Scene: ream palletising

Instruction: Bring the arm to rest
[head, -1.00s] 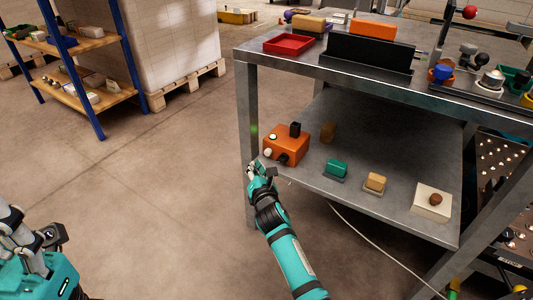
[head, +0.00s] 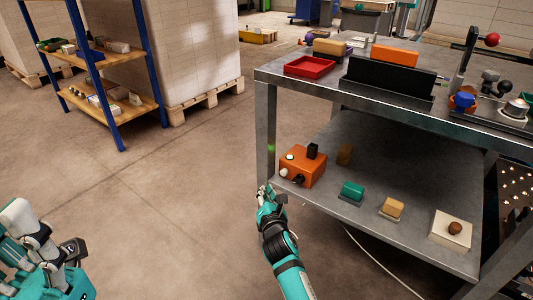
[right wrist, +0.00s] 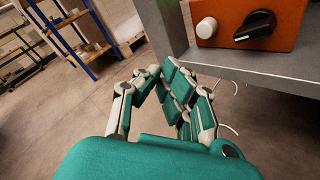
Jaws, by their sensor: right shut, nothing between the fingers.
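My right gripper (head: 266,190) is shut and empty. It is in front of the table's lower shelf, by the left front leg, just left of and below the orange control box (head: 302,166). In the right wrist view the shut fingers (right wrist: 172,85) point away from the camera, and the orange control box (right wrist: 262,22) shows at the upper right, apart from them. My left gripper (head: 72,250) is partly in view at the lower left of the head view, away from the table; its fingertips are not clear.
The grey metal table (head: 385,116) has a red tray (head: 310,67) and an orange block (head: 396,55) on top. Its lower shelf holds a green block (head: 352,190), a tan block (head: 392,207) and a white box (head: 450,231). Floor (head: 170,190) between table and rack (head: 115,80) is clear.

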